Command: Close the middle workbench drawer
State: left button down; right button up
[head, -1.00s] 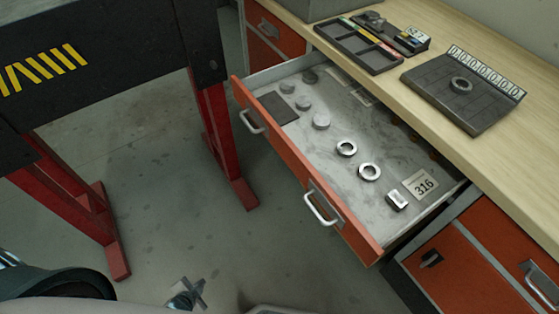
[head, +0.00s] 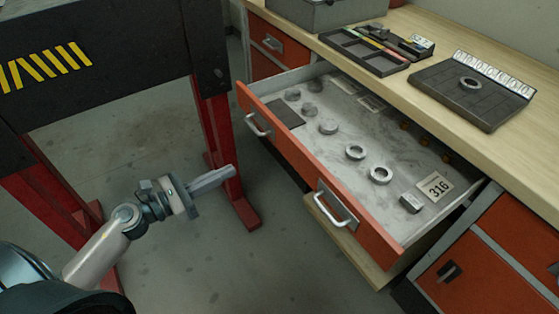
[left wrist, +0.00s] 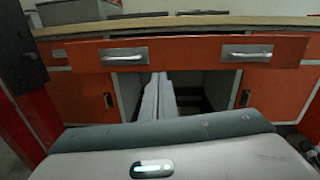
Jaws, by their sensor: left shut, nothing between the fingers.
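The middle workbench drawer (head: 290,140) is pulled well out, its wide orange front (head: 300,165) standing away from the bench. It has two metal handles, one at the left (head: 257,126) and one at the right (head: 337,207). Metal rings, discs and a 316 label lie inside. The left wrist view shows the drawer front (left wrist: 185,52) and both handles straight ahead. My left gripper (head: 230,172) is shut and empty, left of the drawer front and apart from it. Its fingers (left wrist: 160,80) point toward the drawer in the left wrist view. My right gripper is not in view.
A dark table with red legs (head: 225,165) stands close behind my left gripper. The wooden benchtop (head: 430,110) holds a divided tray (head: 362,52) and a dark block (head: 470,95). A pale panel (head: 345,245) shows below the drawer.

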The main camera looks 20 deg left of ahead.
aim_at(285, 147)
pick_arm(q)
jog(key=shift+s+d+r+m, duration=0.3)
jog(key=shift+d+r+m, duration=0.25)
jog(key=shift+m, duration=0.25)
jog(key=shift+w, duration=0.1)
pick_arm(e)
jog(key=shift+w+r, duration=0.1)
